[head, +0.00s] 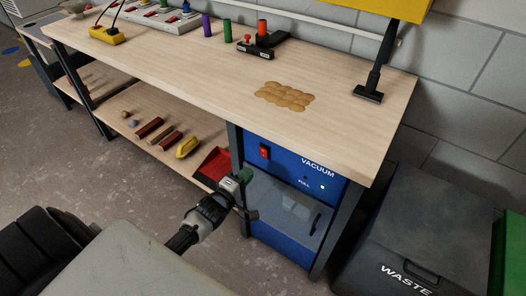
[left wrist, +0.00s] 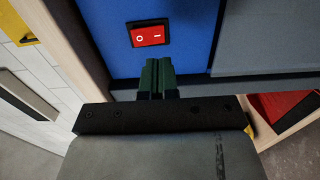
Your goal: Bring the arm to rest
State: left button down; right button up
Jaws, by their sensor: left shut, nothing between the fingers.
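My left arm comes in from the lower left in the head view. Its gripper (head: 244,175) is in front of the bench, near the left edge of the blue vacuum unit (head: 275,160). In the left wrist view the two green fingers of my left gripper (left wrist: 158,72) are together with nothing between them. The fingers point toward the blue panel, just below the red rocker switch (left wrist: 150,35). The same switch shows in the head view (head: 265,151), above and right of the gripper. I cannot tell whether the fingertips touch the panel. My right gripper is not in view.
The wooden workbench (head: 190,60) has brown round pieces (head: 285,96) and a black lamp stand (head: 370,90) on it. A lower shelf (head: 120,105) holds brushes and a red dustpan (head: 212,165). A dark waste bin (head: 400,240) stands at right.

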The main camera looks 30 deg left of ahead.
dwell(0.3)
pick_arm(q)
jog(key=s+d+f+m+g+y+p, duration=0.1)
jog(key=s+f+m+g, duration=0.3)
jog(key=s+f, duration=0.5)
jog(key=s+d+f+m+g, duration=0.2)
jog(key=s+f+m+g, duration=0.25)
jog(key=f, duration=0.85)
jog(key=s+d+f+m+g, duration=0.2)
jog(key=s+f+m, duration=0.1)
jog(key=s, duration=0.7)
jog(key=s+d+f+m+g, duration=0.2)
jog(key=s+f+m+g, duration=0.1)
jog(key=s, duration=0.7)
jog(key=s+d+f+m+g+p, duration=0.1)
jog(key=s+d+f+m+g, duration=0.1)
jog(key=s+f+m, duration=0.3)
jog(key=s+f+g, duration=0.1)
jog(key=s, duration=0.3)
jog(key=shift+s+f, duration=0.3)
jog(key=shift+s, duration=0.1)
